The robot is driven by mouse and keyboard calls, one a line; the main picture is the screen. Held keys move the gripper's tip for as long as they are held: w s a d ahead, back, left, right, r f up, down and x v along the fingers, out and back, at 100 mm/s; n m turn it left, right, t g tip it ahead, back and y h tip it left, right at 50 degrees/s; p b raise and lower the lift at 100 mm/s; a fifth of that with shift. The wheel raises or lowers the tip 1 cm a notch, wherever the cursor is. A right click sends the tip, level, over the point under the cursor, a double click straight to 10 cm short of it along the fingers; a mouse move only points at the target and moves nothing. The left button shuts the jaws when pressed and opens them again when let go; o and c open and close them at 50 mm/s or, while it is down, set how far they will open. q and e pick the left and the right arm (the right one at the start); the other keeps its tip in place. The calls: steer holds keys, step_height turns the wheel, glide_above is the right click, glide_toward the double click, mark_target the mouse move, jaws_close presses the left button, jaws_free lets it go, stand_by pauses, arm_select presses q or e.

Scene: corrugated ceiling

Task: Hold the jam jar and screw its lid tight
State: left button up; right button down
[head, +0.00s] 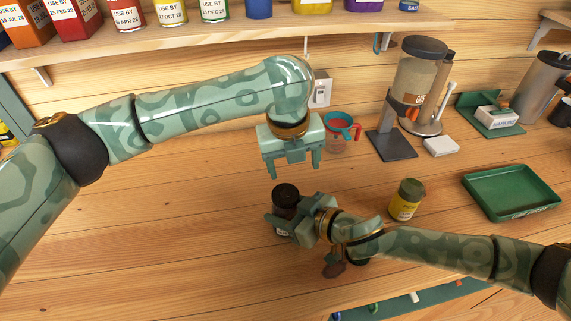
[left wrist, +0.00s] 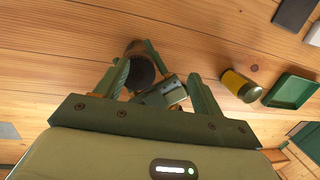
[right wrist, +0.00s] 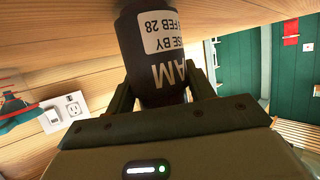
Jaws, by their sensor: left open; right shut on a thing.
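The jam jar (head: 285,193) stands upright on the wooden counter, its dark round top facing up. Its dark body and white label (right wrist: 161,33) show in the right wrist view, upside down. My right gripper (head: 279,217) is shut around the jar's body from the right. My left gripper (head: 292,168) is open and empty, pointing down above and slightly behind the jar, apart from it. In the left wrist view, the jar's dark round top (left wrist: 140,68) lies near the left finger, not centred between the fingers. I cannot tell how tightly the lid sits.
A yellow jar with a green lid (head: 405,200) stands right of my right gripper. A green tray (head: 510,193) lies farther right. A red and teal cup (head: 343,127) and a dispenser (head: 415,85) stand behind. A shelf of jars (head: 230,31) runs above. The left counter is clear.

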arm_select(q)
steer(key=w+d+r+n+t+h, duration=0.6)
steer(key=w+d+r+t+h, duration=0.35)
steer(key=r, duration=0.35)
steer(key=s+d+r+m+g+h, duration=0.7)
steer(key=s+r+m, duration=0.1)
steer(key=r, duration=0.1)
steer(key=s+a+f+m+g+y, duration=0.3)
steer(key=s+f+m+g+y, duration=0.25)
steer(key=s+f+g, duration=0.35)
steer(key=w+a+f+n+t+y, duration=0.1)
steer(key=a+f+n+y, duration=0.1)
steer(key=a+f+y, duration=0.1)
steer(key=w+a+f+n+t+y, duration=0.2)
steer(key=a+f+n+y, duration=0.1)
steer(key=a+y, duration=0.2)
steer(key=w+a+f+n+t+y, duration=0.2)
steer(key=a+f+y, duration=0.1)
steer(key=a, duration=0.4)
steer(key=shift+a+f+n+y, duration=0.1)
steer(key=shift+f+n+y, duration=0.15)
steer(key=shift+y, duration=0.35)
